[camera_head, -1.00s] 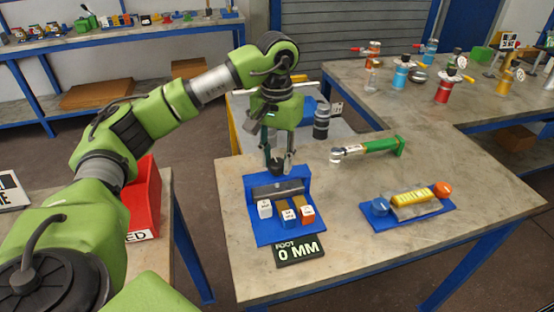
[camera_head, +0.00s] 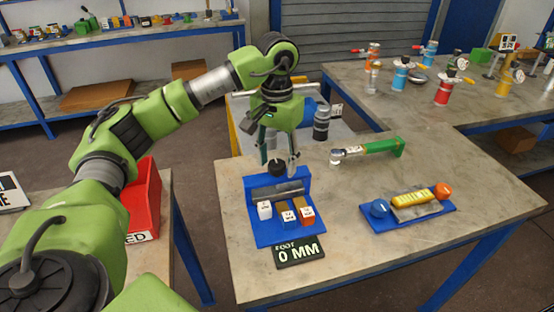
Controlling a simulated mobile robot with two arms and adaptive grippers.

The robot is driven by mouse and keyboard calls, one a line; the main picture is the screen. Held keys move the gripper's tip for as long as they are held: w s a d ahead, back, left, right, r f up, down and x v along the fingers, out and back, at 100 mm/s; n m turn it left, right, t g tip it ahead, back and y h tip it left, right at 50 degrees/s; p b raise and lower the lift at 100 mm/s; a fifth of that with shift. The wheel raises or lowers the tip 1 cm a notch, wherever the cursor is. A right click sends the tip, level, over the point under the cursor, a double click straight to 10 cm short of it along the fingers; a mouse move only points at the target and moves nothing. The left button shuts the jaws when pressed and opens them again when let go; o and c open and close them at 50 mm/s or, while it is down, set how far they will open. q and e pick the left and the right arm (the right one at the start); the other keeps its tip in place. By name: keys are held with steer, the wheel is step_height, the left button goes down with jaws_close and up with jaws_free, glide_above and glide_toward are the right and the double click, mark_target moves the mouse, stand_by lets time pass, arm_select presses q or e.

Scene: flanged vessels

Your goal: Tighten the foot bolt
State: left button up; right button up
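The blue fixture (camera_head: 256,228) stands on the near bench, with a metal bar (camera_head: 278,190) across it. A black knob (camera_head: 277,168) stands at its back edge; it may be the foot bolt. A sign reading "FOOT 0 MM" (camera_head: 299,252) lies at its front. My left gripper (camera_head: 278,162) points down over the back of the fixture. Its fingers are apart, one to each side of the knob in this view, with gaps between; their depth relative to the knob is hard to tell. My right gripper is not in view.
A green-handled wrench (camera_head: 368,149) lies behind right. A blue tray (camera_head: 440,213) holds a yellow cylinder (camera_head: 412,197). A red bin (camera_head: 145,200) stands left. The bench's front right is clear.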

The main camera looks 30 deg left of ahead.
mark_target(277, 163)
arm_select(q)
step_height(277, 163, up, 12)
stand_by(0.7)
stand_by(0.4)
